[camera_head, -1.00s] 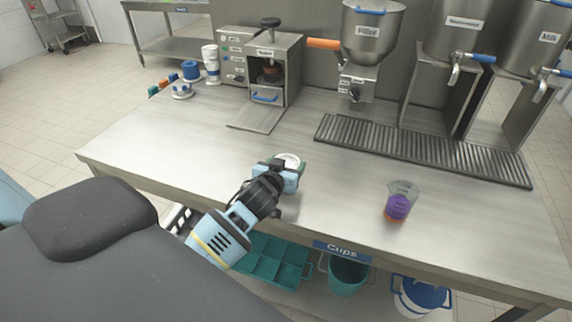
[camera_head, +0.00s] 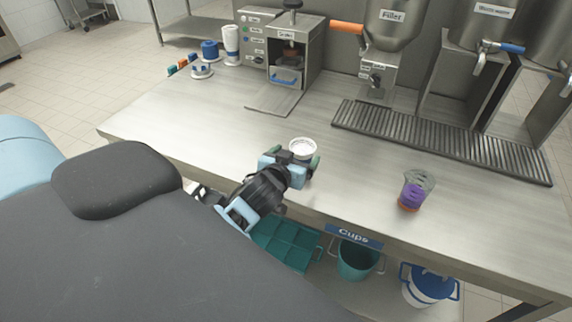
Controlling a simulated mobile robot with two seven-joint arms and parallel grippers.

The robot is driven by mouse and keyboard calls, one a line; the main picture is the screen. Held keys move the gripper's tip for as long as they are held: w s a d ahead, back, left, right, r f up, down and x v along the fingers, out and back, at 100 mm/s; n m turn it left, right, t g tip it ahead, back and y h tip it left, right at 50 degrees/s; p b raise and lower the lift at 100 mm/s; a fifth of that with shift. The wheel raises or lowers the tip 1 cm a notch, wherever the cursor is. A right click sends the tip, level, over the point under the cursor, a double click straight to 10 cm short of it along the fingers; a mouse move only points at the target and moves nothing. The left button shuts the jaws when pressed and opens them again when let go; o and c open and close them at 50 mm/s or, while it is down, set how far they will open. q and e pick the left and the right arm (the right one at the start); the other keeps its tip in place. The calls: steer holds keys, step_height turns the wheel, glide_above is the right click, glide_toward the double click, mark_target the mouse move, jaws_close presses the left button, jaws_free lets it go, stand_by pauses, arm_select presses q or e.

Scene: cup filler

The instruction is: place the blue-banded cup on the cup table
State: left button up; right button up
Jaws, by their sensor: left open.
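A white-rimmed cup (camera_head: 303,146) stands on the steel table (camera_head: 215,125) near its front edge; the gripper hides its lower side, and I cannot make out a blue band. My left gripper (camera_head: 299,158) is open, just in front of the cup, with its fingertips close to the cup's near side. Whether they touch it is not clear. A clear cup (camera_head: 416,188) with purple and orange at its lower part stands further right on the same table. A "Cups" label (camera_head: 354,236) is on the table's front edge. My right gripper is not in view.
A sealer machine (camera_head: 297,50), a filler (camera_head: 395,25) and a ribbed drip tray (camera_head: 440,140) stand at the back. Teal trays (camera_head: 285,243), a teal bucket (camera_head: 356,262) and a blue-white bucket (camera_head: 428,287) sit below. The table between the two cups is clear.

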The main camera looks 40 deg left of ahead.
arm_select(q)
steer(key=v, duration=0.6)
steer(key=s+d+f+m+g+h, duration=0.1)
steer(key=s+d+f+h, duration=0.2)
steer(key=f, duration=0.4)
steer(key=s+d+f+m+g, duration=0.2)
steer(key=s+f, duration=0.4)
steer(key=f, duration=0.1)
steer(key=s+d+f+m+g+h, duration=0.1)
steer(key=s+d+f, duration=0.2)
steer(key=s, duration=0.6)
steer(key=s+d+f+g+h, duration=0.1)
steer(key=s+d+f, duration=0.3)
steer(key=s+f, duration=0.4)
steer(key=shift+s+f+m+g+h, duration=0.3)
steer(key=shift+s+m, duration=0.1)
steer(key=shift+s, duration=0.25)
steer(key=shift+c, duration=0.4)
